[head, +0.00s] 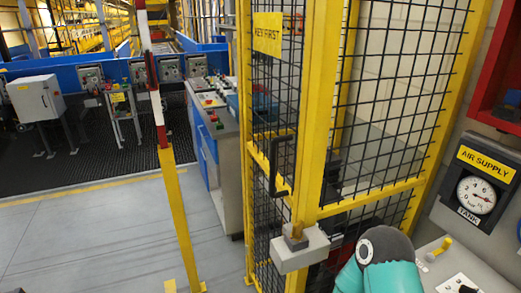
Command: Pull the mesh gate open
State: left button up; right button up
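The mesh gate (244,110) has a yellow frame and black wire mesh, and I see it at a steep angle in the middle of the head view. A black pull handle (273,168) stands upright on it. A yellow sign (267,36) reading "KEY FIRST" is fixed high on it. I cannot tell whether the gate stands slightly ajar. A teal and grey link of my arm shows at the bottom right; neither gripper is in view.
A fixed mesh panel (388,183) continues right. An air supply gauge (476,195) and a red cabinet (490,60) are at the right edge. A yellow, red and white pole (180,215) stands left of the gate. Grey floor (90,245) is clear at the lower left.

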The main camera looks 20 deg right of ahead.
aim_at(268, 27)
jog(key=k, duration=1.15)
jog(key=u, duration=0.65)
jog(key=i, duration=1.55)
jog(key=z, duration=0.7)
